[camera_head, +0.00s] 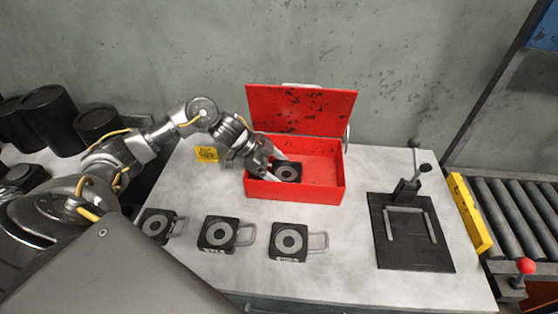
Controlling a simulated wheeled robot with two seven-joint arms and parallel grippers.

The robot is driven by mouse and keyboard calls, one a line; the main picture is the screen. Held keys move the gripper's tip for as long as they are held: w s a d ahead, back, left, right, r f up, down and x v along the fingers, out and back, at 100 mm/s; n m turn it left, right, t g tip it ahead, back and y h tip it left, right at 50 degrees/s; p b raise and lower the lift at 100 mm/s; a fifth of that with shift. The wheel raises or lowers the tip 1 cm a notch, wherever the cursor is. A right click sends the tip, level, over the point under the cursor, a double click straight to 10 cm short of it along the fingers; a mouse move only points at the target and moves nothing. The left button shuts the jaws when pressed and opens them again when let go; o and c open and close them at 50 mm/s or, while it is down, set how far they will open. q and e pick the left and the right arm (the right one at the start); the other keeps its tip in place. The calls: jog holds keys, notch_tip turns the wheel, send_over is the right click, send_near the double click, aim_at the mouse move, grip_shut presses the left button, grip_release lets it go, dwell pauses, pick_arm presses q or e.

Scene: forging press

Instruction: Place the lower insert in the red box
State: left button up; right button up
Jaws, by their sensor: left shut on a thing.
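The red box (325,184) stands on the table with its lid raised at the back. My left gripper (274,172) reaches over the box's left wall and is shut on a dark insert (290,172) with a grey ring. The insert is inside the box opening, in its left part. I cannot tell whether it touches the box floor. Three similar black inserts with grey handles lie in a row in front of the box: a left one (155,224), a middle one (218,234) and a right one (289,241). My right gripper is not in view.
A black plate fixture (413,250) with an upright lever stands on the right of the table. A yellow bar (468,215) and a roller conveyor (522,215) lie beyond it. A yellow tag (206,154) is left of the box. The right half of the box is empty.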

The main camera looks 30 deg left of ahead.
pick_arm(q)
jog(key=shift+d, duration=0.1)
dwell(0.3)
jog(key=o, duration=1.7)
jog(key=shift+f, duration=0.25)
jog(key=shift+o, duration=1.3)
jog(key=shift+s, duration=0.1)
jog(key=shift+r, duration=0.1)
jog(key=shift+r, duration=0.15)
jog(key=b+v, duration=0.1)
jog(key=v, duration=1.1)
jog(key=shift+b, duration=0.35)
